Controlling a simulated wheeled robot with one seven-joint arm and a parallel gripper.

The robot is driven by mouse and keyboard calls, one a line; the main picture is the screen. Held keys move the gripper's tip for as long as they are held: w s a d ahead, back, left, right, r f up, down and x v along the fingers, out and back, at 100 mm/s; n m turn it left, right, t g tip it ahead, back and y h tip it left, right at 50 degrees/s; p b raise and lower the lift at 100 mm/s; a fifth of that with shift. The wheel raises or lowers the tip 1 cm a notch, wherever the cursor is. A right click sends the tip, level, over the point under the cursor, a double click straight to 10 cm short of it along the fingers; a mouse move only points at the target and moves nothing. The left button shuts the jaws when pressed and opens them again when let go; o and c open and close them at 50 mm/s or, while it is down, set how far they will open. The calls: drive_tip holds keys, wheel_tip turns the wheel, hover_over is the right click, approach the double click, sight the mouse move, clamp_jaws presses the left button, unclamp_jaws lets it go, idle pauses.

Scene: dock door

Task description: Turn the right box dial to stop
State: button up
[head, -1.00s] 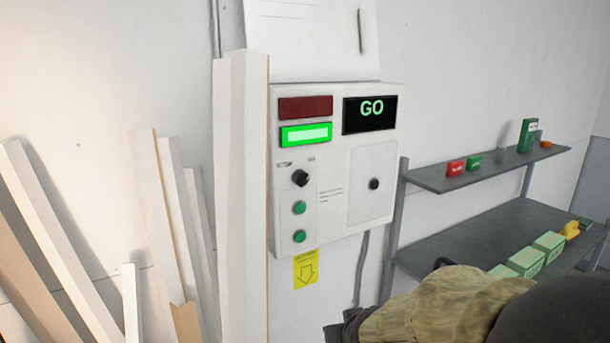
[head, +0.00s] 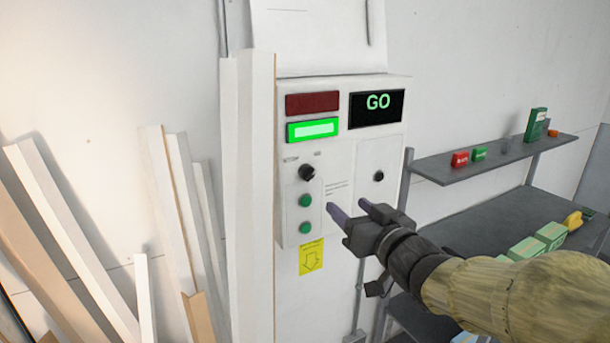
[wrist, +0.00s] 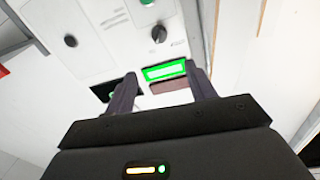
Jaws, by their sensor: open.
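A white control box (head: 343,150) hangs on the wall. Its black dial (head: 307,172) sits at the upper left above two green buttons; it also shows in the wrist view (wrist: 158,34). A smaller black knob (head: 379,176) is on the box's right-hand panel. The display (head: 377,103) reads GO, the green lamp (head: 313,130) is lit, and the red lamp (head: 313,103) is dark. My gripper (head: 346,206) is open and empty in front of the box's lower part, below and right of the dial. The wrist view shows nothing between its fingers (wrist: 160,72).
White boards (head: 247,200) stand upright close to the box's left side, with more planks leaning further left. Grey shelves (head: 490,158) holding small red and green boxes are on the right. A yellow arrow label (head: 311,257) is under the box.

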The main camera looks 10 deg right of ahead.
sight(311, 175)
drive_tip(key=p+x, duration=0.5)
drive_tip(key=x, duration=1.2)
drive_tip(key=shift+w+p, duration=0.1)
drive_tip(key=shift+p, duration=0.25)
drive_tip(key=c, duration=1)
